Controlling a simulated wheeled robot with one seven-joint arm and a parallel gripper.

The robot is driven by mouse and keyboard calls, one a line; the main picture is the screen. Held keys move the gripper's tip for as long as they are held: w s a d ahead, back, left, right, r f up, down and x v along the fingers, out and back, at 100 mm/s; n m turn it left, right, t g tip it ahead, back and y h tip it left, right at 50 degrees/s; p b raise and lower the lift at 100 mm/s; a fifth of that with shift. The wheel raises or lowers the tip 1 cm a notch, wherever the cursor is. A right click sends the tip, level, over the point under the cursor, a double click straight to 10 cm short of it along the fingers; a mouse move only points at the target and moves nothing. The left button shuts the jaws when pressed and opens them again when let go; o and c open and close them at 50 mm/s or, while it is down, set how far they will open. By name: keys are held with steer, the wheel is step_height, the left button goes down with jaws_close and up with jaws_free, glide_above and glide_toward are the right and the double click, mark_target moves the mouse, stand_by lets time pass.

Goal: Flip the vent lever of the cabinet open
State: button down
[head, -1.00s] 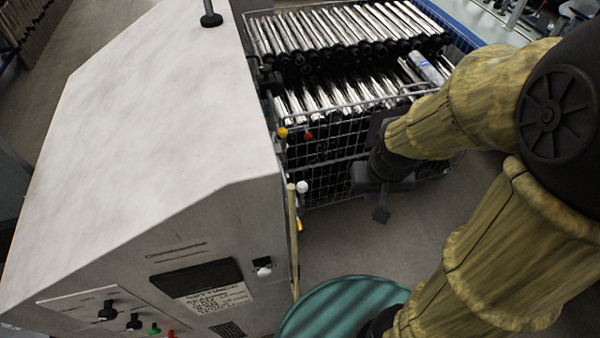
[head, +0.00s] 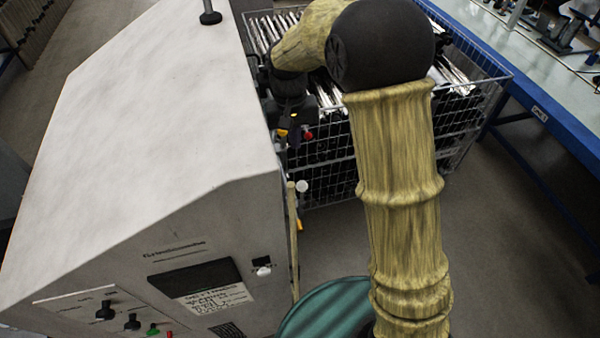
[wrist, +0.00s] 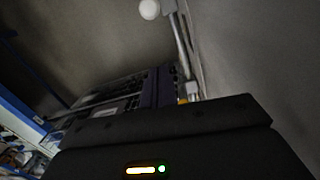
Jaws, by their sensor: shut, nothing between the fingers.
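The grey cabinet (head: 150,130) fills the left of the head view, its dark display and knobs on the front. A white ball knob (head: 302,186) stands by its right side, with red and yellow knobs (head: 308,134) above. In the wrist view a white ball (wrist: 150,9) is at the top by a metal rod (wrist: 181,45) along the cabinet's grey side wall. I cannot tell for sure which is the vent lever. My gripper (head: 292,125) is shut and empty, close beside the cabinet's right side near the coloured knobs; its fingertips are hard to make out.
A wire basket (head: 335,165) with metal tubes stands behind my arm, right of the cabinet. A blue-edged workbench (head: 530,95) is at the upper right. A teal round drum top (head: 325,310) is at the bottom. Floor (head: 520,230) is free at the right.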

mark_target(302, 194)
steer(key=shift+f, duration=0.1)
steer(key=s+d+f+p, duration=0.1)
steer(key=s+f+p, duration=0.3)
steer(key=f, duration=0.4)
steer(key=shift+f+p, duration=0.15)
steer(key=shift+p, duration=0.5)
steer(key=shift+s+b, duration=0.2)
steer(key=shift+b, duration=0.3)
